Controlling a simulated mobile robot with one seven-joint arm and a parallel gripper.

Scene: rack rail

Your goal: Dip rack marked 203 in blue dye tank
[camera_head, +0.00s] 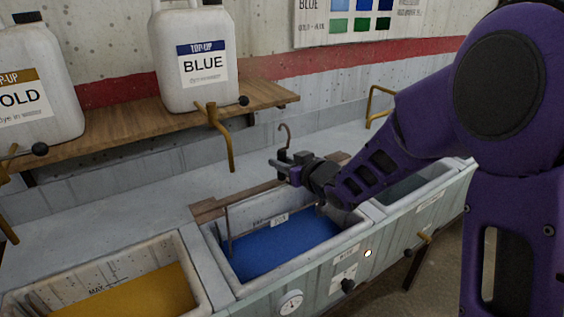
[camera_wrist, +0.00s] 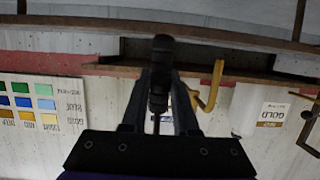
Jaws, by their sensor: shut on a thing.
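My gripper (camera_head: 284,165) is above the blue dye tank (camera_head: 214,262) in the head view, shut on the dark grip of a rack. In the wrist view the dark grip (camera_wrist: 160,75) sits between the two fingers. The rack's hook (camera_head: 287,131) rises above the fingers. A thin upright rod of the rack (camera_head: 228,228) reaches down inside the tank to the blue dye (camera_head: 285,244). A small white tag (camera_head: 279,220) shows over the dye; its number is too small to read surely. The rack's lower part is hidden.
A tank of gold dye (camera_head: 135,295) is at the left, and another tank (camera_head: 412,186) is at the right, behind my arm. A wooden shelf (camera_head: 125,125) carries a BLUE jug (camera_head: 196,85) and a gold jug (camera_head: 35,100). A brass tap (camera_head: 220,135) juts out near the blue tank.

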